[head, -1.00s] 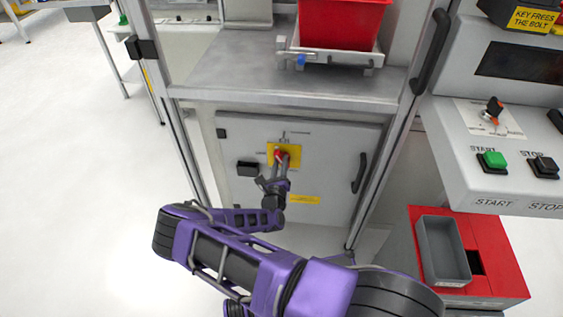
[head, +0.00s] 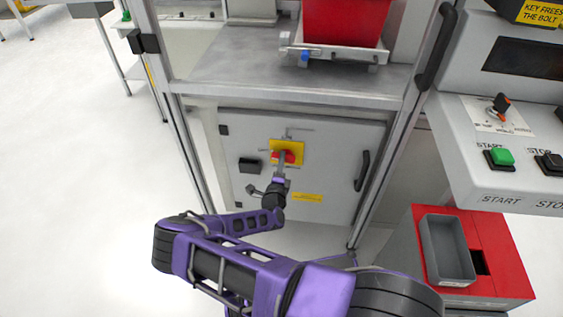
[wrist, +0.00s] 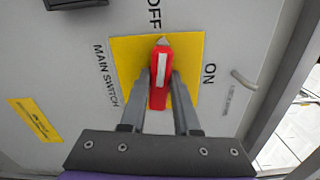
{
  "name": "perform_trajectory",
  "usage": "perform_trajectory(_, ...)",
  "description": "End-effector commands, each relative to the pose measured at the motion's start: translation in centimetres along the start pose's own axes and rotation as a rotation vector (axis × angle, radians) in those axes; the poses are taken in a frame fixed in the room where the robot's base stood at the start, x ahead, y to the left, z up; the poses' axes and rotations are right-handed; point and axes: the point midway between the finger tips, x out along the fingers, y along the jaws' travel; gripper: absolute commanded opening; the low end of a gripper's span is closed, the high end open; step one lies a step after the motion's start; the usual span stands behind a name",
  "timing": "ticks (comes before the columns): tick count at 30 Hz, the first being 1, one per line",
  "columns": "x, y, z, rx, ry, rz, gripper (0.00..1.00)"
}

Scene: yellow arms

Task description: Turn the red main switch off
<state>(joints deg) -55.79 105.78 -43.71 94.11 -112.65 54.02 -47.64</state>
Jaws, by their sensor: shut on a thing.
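The red main switch handle (head: 289,157) sits on a yellow plate (head: 275,145) on the grey cabinet door. In the wrist view the handle (wrist: 159,98) has a white stripe, and its pointed end is toward the OFF label (wrist: 155,14). The ON label (wrist: 210,75) is to the right of the plate. My gripper (wrist: 160,78) is shut on the handle, one finger on each side. In the head view my gripper (head: 282,164) reaches up to the switch and covers part of it.
A black block (head: 250,165) is left of the switch and a black door handle (head: 362,171) is right. A steel worktop (head: 230,75) with a red bin (head: 343,20) is above. A console with a green button (head: 499,157) stands at the right.

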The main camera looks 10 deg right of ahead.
Motion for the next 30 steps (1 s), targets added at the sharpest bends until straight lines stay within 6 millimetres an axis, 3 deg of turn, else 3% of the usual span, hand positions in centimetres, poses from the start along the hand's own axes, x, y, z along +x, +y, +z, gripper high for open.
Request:
perform_trajectory(10, -0.03, 0.22, -0.09, -0.145, 0.001, 0.000, 0.00)
perform_trajectory(27, -0.02, 0.23, -0.11, -0.173, 0.001, 0.001, 0.00)
perform_trajectory(28, -0.02, 0.23, -0.11, -0.173, 0.001, 0.001, 0.35)
perform_trajectory(30, -0.02, 0.23, -0.11, -0.172, 0.001, 0.001, 0.48)
